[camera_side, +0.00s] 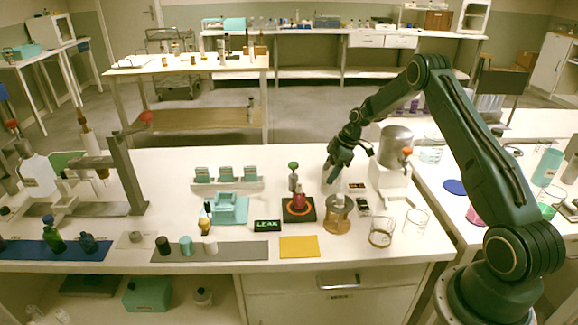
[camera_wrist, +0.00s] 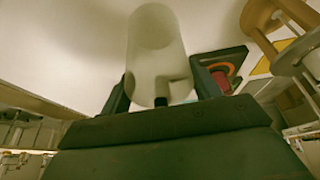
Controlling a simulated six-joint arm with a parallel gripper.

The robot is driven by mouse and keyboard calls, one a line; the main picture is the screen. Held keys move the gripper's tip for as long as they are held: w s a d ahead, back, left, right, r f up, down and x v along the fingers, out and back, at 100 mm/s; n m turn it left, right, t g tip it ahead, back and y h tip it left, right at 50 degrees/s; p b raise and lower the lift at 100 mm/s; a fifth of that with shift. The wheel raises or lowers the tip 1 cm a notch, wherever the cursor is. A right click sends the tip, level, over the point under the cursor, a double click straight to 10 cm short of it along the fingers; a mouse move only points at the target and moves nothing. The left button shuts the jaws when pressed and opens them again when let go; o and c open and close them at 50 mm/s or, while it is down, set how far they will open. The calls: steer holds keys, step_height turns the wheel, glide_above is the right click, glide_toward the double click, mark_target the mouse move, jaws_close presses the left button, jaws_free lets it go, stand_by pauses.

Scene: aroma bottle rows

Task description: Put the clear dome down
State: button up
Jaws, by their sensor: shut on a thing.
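The clear dome (camera_wrist: 157,50) is a pale, see-through cylinder with a rounded end, between my gripper's fingers in the wrist view. In the side view the dome (camera_side: 330,168) is a small whitish shape below my gripper (camera_side: 338,160), above the white bench behind the red bottle. My gripper (camera_wrist: 158,90) is shut on the dome. The lower end of the dome is hard to make out in the side view, so I cannot tell whether it touches the bench.
A wooden round stand (camera_side: 337,222) and glass beakers (camera_side: 382,232) are at right. A yellow mat (camera_side: 299,247) lies bare in front.

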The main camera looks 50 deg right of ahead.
steer(key=shift+f, duration=0.15)
steer(key=o, duration=1.1)
steer(key=v, duration=1)
steer(key=shift+s+d+r, duration=0.1)
steer(key=shift+r, duration=0.3)
steer(key=shift+s+d+r, duration=0.2)
steer(key=shift+r, duration=0.5)
